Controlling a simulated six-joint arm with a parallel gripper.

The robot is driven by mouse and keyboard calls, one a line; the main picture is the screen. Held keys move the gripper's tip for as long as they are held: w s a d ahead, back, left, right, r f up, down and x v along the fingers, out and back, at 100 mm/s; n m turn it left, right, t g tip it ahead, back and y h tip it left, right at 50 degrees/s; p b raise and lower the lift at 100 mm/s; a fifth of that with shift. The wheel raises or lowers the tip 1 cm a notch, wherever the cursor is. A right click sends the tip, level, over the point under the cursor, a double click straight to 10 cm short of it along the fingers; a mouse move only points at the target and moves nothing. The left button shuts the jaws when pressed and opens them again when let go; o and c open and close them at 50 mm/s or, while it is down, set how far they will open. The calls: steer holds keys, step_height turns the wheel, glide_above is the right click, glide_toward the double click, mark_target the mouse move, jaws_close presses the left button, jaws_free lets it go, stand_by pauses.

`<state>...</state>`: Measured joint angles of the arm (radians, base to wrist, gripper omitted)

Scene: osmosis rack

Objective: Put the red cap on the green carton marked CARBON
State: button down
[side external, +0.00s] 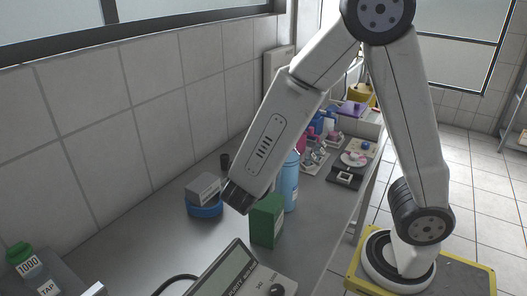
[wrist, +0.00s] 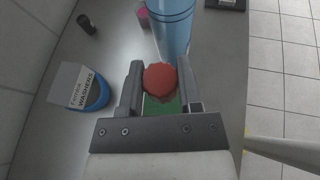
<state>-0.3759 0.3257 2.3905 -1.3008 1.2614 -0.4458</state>
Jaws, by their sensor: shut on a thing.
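The red cap (wrist: 160,79) is between the two fingers of my gripper (wrist: 160,70) in the wrist view, and the gripper is shut on it. The green carton (wrist: 165,107) shows below and partly behind the cap in that view. In the side view the green carton (side external: 266,222) stands upright on the bench, just right of my gripper (side external: 238,198). The cap is hidden in the side view. I cannot read the CARBON marking, and I cannot tell whether the cap touches the carton.
A blue bottle (side external: 288,182) stands close behind the carton. A grey box marked WASHERS (wrist: 82,86) sits on a blue round dish (wrist: 99,98) to the left. A meter (side external: 232,275) is in front. A small black cylinder (wrist: 87,24) stands farther back. Bare bench lies between.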

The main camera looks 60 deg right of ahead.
mark_target(267, 201)
steer(key=shift+f, duration=1.25)
steer(key=shift+f, duration=0.1)
steer(key=shift+f, duration=1.65)
steer(key=shift+f, duration=0.15)
steer(key=shift+c, duration=1.4)
jaws_free()
steer(key=shift+r, duration=0.2)
steer(key=v, duration=1.2)
steer(key=shift+d, duration=0.15)
